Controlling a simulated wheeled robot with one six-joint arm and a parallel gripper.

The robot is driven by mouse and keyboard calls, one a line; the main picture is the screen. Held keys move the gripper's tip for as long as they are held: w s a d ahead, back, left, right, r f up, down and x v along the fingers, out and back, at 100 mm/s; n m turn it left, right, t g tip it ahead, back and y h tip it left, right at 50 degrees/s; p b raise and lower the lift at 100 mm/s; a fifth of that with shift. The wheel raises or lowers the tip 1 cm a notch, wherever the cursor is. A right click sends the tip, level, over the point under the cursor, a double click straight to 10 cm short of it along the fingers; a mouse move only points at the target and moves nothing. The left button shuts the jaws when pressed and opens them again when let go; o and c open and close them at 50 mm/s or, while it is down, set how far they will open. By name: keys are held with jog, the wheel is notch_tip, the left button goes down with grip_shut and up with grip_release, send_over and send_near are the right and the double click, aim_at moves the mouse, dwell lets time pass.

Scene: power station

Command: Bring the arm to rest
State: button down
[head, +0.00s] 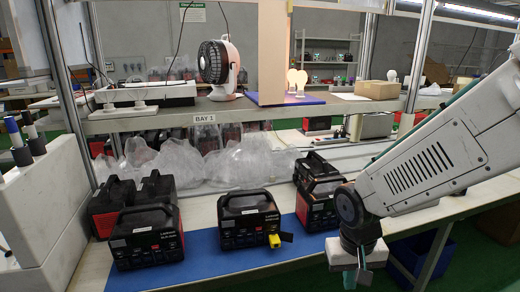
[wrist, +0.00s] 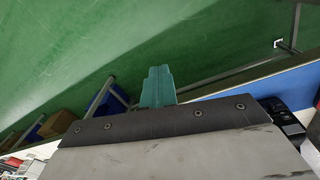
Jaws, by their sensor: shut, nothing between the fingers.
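My gripper (head: 357,275) hangs at the end of my white arm on the right of the head view, in front of the bench's front edge. Its fingers are close together and hold nothing. In the wrist view the teal fingertips (wrist: 157,88) show as one closed block over the green floor. The arm reaches in from the right edge and bends down at a dark round joint, close to the right-hand power stations.
Black power stations stand on the bench, one (head: 146,237) at left and one (head: 250,219) with a yellow plug (head: 274,240) in the middle, on a blue mat (head: 205,262). A shelf (head: 150,121) holds a fan (head: 218,70). A blue bin (head: 421,257) sits under the bench.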

jog(key=s+d+r, duration=0.3)
jog(key=s+r, duration=0.4)
jog(key=s+d+r+t, duration=0.1)
jog(key=s+d+r, duration=0.3)
jog(key=s+r, duration=0.4)
jog(key=shift+y, duration=0.4)
